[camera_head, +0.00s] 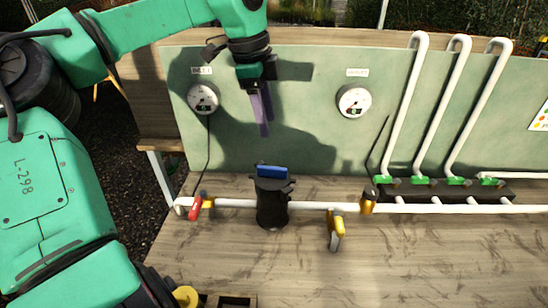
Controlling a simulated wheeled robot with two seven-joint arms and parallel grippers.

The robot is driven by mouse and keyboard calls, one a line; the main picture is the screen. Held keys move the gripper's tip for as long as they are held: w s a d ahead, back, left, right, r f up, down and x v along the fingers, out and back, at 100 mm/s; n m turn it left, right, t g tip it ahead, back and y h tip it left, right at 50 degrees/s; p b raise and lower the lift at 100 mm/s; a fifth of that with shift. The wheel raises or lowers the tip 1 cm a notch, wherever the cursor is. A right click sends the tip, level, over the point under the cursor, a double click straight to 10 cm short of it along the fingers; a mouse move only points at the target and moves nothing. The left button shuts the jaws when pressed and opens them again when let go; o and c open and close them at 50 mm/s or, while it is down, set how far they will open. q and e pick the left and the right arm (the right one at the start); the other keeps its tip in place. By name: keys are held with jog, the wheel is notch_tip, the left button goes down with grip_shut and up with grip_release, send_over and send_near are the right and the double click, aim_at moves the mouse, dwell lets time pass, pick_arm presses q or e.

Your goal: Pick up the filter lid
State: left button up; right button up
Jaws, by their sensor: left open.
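The filter is a black housing (272,208) standing upright in the white pipe line on the wooden bench. A black lid (273,183) with a blue top piece (272,171) sits on it. My left gripper (263,117) hangs above the filter, pointing down, in front of the green back panel. Its fingers are open and empty, apart from the lid; seen nearly side-on, they overlap in the view. My right gripper is not in view.
A red-handled valve (195,207) is left of the filter and a yellow-handled valve (336,228) right of it. Two round gauges (203,98) (354,101) are on the panel. White curved pipes (405,105) rise at the right. The bench front (400,270) is clear.

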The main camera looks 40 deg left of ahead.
pick_arm(q)
jog(key=x, duration=0.2)
jog(key=p, duration=0.2)
send_near(272, 168)
jog(key=d+f, duration=0.1)
jog(key=p+x, duration=0.1)
jog(key=x, duration=0.1)
jog(key=p+x, duration=0.1)
jog(key=x, duration=0.2)
jog(key=a+p+x, duration=0.1)
jog(key=x, duration=0.1)
jog(key=shift+w+f, duration=0.15)
jog(key=shift+f, duration=0.15)
jog(key=shift+c, duration=1.2)
grip_shut()
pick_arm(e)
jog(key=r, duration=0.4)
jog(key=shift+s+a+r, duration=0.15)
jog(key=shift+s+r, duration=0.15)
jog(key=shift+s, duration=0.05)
